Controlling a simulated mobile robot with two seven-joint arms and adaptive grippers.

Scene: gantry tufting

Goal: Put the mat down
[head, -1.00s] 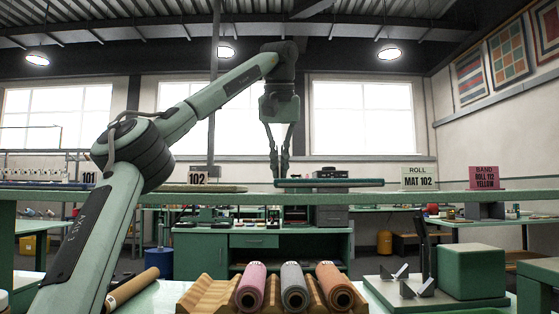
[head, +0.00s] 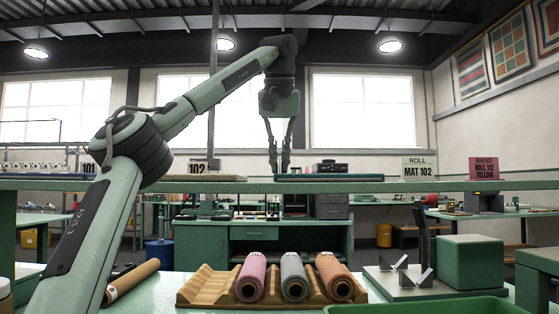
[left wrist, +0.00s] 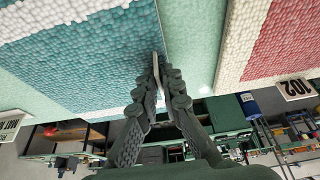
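The mat (head: 335,178) shows edge-on in the head view, a thin dark teal slab at the long green table (head: 400,187). In the left wrist view the mat (left wrist: 90,50) is tufted, blue and teal, and lies flat at the table surface; I cannot tell if it fully touches. My left gripper (head: 279,170) points down at the mat's left end. In the left wrist view the left gripper (left wrist: 158,68) has its fingertips closed together at the mat's edge, with a thin pale strip between them. My right gripper is not in view.
A cream and red mat (left wrist: 270,45) lies beside it, near the 102 sign (head: 197,167). Nearer are a wooden roll rack (head: 205,288), a fixture plate (head: 400,285) and a green bin (head: 425,308).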

